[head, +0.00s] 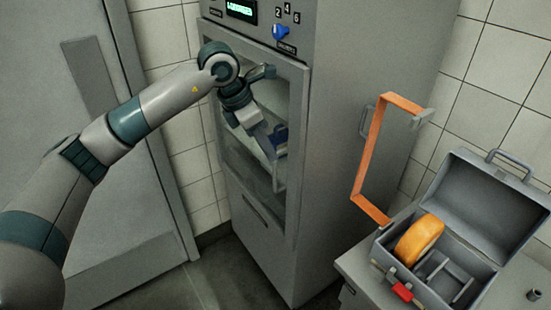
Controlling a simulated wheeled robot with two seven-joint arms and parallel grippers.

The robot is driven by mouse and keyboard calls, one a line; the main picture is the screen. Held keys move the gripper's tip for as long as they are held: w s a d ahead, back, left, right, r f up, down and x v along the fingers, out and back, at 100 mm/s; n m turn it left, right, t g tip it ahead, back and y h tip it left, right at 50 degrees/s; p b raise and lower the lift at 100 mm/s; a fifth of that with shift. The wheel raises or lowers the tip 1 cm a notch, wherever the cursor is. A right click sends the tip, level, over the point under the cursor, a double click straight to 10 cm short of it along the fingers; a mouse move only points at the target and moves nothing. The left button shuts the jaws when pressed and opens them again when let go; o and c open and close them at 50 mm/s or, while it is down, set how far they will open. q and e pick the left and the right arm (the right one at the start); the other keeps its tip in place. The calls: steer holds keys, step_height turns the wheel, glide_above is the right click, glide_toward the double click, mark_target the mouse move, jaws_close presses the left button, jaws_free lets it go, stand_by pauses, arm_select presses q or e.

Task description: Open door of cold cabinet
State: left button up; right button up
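The cold cabinet (345,120) is a tall grey unit in the middle of the head view. Its framed glass door (233,165) faces left and looks shut against the body. My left gripper (272,148) reaches down in front of the glass beside the handle. Its fingertips are hard to make out against the dark door, so I cannot tell if they are open or shut on the handle. My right gripper is not in view.
Above the door are a lit display (240,9) and a blue knob (281,32). At right, an open grey case (482,205) on a counter (357,270) holds an orange cheese wheel (419,240). An orange angular frame (371,150) rises beside it. A grey door (60,140) stands left.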

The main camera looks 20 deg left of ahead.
arm_select(q)
steer(key=shift+p+x, duration=0.9)
steer(key=shift+x, duration=2.6)
jaws_close()
